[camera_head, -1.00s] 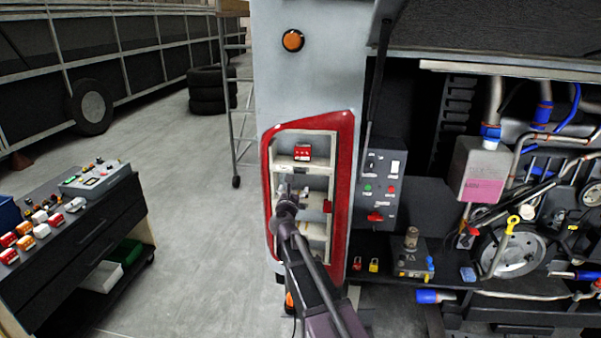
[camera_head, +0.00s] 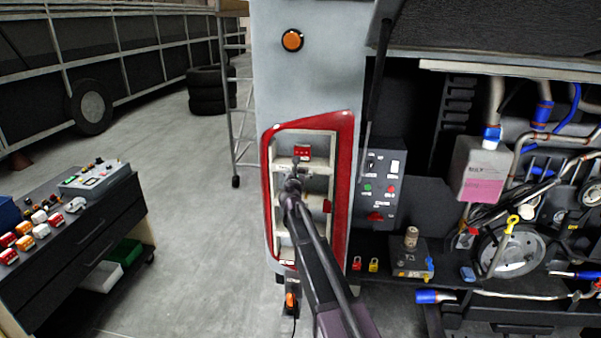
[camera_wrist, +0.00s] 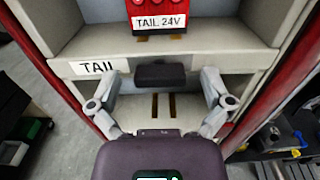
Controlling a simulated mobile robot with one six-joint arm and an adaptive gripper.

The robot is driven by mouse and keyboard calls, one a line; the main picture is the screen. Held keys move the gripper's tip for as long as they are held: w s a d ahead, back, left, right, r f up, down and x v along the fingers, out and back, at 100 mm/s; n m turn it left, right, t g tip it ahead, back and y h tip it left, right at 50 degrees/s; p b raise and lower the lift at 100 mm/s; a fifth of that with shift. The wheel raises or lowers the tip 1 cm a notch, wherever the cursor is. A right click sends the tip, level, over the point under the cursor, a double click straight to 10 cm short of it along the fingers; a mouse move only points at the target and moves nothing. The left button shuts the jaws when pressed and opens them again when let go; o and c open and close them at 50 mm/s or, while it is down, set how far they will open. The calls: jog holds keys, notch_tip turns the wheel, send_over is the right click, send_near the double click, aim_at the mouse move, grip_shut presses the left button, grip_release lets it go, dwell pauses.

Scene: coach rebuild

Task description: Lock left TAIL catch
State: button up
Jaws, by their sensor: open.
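The open lamp housing (camera_head: 348,150) has a red frame and pale shelves. In the wrist view, a white label reading TAIL (camera_wrist: 97,67) sits on the left of a shelf edge. A black block-like piece (camera_wrist: 160,74), probably the catch, sits at the middle of that edge. My gripper (camera_wrist: 161,82) is open, its grey fingers left and right of the black piece; I cannot tell whether they touch it. In the head view my gripper (camera_head: 293,178) is at the housing's upper shelf and partly hides it. A red TAIL 24V module (camera_wrist: 158,17) is seated above.
The compartment below the edge shows two brown slots (camera_wrist: 163,106). A control panel (camera_head: 382,185) and engine bay are at the right. A dark cart (camera_head: 90,235) with several lamp modules stands at the left. Clear floor lies between cart and housing.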

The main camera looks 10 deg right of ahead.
jog(key=shift+w, duration=0.2)
jog(key=c, duration=1.1)
jog(key=shift+d, duration=0.4)
jog(key=shift+c, duration=0.2)
jog(key=shift+a, duration=0.3)
